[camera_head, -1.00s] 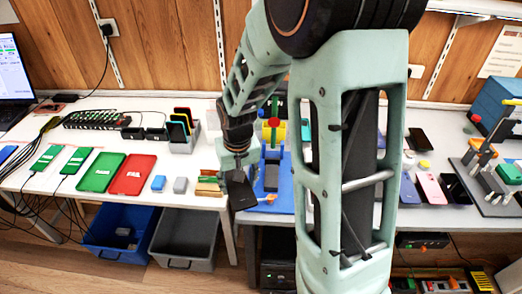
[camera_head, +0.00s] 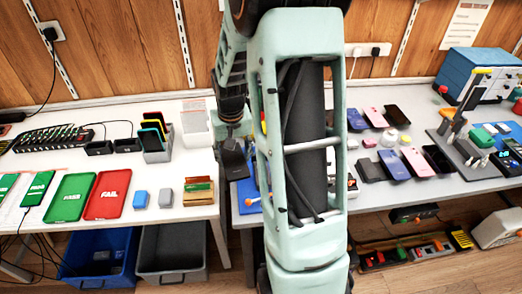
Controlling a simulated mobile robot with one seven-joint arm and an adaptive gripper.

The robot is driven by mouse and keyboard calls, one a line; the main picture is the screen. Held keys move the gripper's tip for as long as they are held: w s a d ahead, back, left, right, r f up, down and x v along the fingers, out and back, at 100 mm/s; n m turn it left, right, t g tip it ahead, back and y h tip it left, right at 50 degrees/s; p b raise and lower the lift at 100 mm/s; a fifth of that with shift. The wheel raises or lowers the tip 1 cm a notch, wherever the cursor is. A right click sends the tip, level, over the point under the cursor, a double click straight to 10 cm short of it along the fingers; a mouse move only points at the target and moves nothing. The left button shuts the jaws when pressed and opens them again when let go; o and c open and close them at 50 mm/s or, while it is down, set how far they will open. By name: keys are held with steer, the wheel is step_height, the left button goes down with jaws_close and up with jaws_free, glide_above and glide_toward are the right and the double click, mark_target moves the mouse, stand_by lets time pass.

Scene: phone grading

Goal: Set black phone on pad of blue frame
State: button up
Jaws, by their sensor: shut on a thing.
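My gripper (camera_head: 231,132) is shut on a dark flat phone (camera_head: 233,160), which hangs tilted below it. The phone is in the air near the left end of the right table. The blue frame (camera_head: 246,196) lies on that table, just below and right of the phone in the picture. Only its left part shows, because my arm covers the rest; its pad is hidden. I cannot tell how high the phone is above the frame.
A grey phone stand (camera_head: 157,143) and red FAIL tray (camera_head: 108,195) are farther left. Several phones (camera_head: 397,165) and a grey fixture (camera_head: 470,150) occupy the right table.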

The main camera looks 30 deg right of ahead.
steer(key=s+d+f+m+b, duration=0.1)
steer(key=d+m, duration=0.1)
steer(key=d, duration=0.8)
steer(key=shift+a+f+b, duration=0.2)
steer(key=shift+f+b, duration=2.65)
steer(key=shift+f, duration=1.2)
steer(key=shift+f+b, duration=0.35)
steer(key=shift+f, duration=0.05)
steer(key=o, duration=1.7)
steer(key=shift+o, duration=0.2)
steer(key=shift+r+p, duration=0.55)
steer(key=shift+r, duration=0.25)
step_height(320, 180, up, 7)
steer(key=p, duration=0.4)
steer(key=shift+f+p, duration=0.15)
steer(key=shift+p, duration=0.15)
